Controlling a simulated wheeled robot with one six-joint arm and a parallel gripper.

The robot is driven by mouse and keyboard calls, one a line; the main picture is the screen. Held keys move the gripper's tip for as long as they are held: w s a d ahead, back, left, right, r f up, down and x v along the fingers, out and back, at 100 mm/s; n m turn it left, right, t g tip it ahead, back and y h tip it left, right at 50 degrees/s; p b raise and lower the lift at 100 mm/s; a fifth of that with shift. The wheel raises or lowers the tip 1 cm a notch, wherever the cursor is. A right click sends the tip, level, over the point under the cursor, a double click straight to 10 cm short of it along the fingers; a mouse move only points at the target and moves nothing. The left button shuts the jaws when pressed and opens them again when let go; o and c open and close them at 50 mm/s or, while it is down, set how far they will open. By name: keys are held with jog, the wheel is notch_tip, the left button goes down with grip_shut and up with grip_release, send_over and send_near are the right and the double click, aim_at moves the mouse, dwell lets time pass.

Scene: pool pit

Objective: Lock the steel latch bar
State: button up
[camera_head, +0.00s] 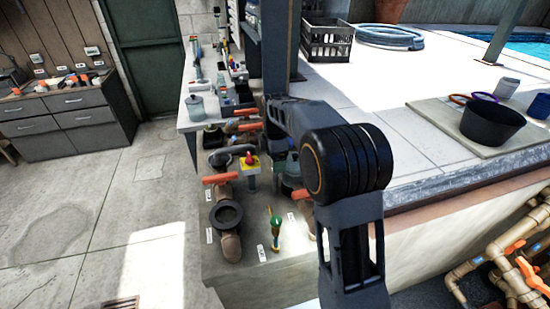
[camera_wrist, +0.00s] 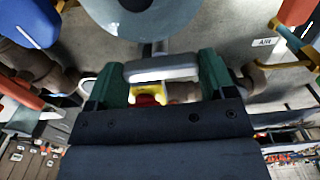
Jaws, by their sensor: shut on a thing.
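A grey steel latch bar (camera_wrist: 162,71) lies across the middle of the wrist view. My gripper (camera_wrist: 163,78) has green fingers, one at each end of the bar, and is shut on it. The bar is beside a large round grey part (camera_wrist: 145,22) at the top of that view. A red knob on a yellow body (camera_wrist: 146,98) shows behind the bar. In the head view my arm hides the gripper and the bar, so I cannot tell the bar's locked state there.
A red-topped yellow switch (camera_head: 249,161), an orange valve handle (camera_head: 221,179), a black pipe ring (camera_head: 227,214) and a green-topped fitting (camera_head: 275,226) crowd the ledge left of my arm. A black bucket (camera_head: 492,121) stands at right. The floor at left is clear.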

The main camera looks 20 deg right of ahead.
jog(key=c, duration=0.3)
jog(key=shift+m, duration=0.3)
jog(key=m, duration=0.3)
jog(key=shift+p, duration=0.4)
jog(key=m, duration=0.4)
jog(key=shift+m+p, duration=0.3)
jog(key=m, duration=0.5)
jog(key=shift+m+p, duration=0.4)
jog(key=shift+m, duration=1.9)
